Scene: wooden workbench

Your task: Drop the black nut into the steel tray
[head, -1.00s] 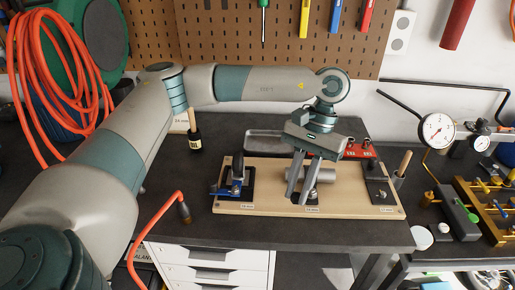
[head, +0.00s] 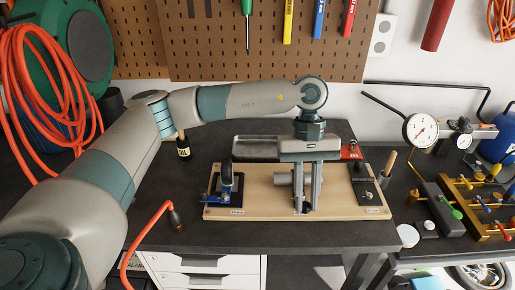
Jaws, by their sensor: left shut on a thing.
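My left gripper (head: 306,208) points straight down over the wooden board (head: 250,205). Its two fingers are closed on a small dark thing between the tips, which looks like the black nut (head: 307,208), low at the board's surface. The nut is partly hidden by the fingertips. The steel tray (head: 245,153) lies behind the board, to the left of the gripper, partly hidden behind the gripper body. My right gripper is not in view.
A grey metal cylinder (head: 284,179) is just left of the fingers. A blue clamp (head: 226,186) stands on the board's left part. A dark plate (head: 366,186) is on its right, with a wooden-handled tool (head: 387,168) beside it.

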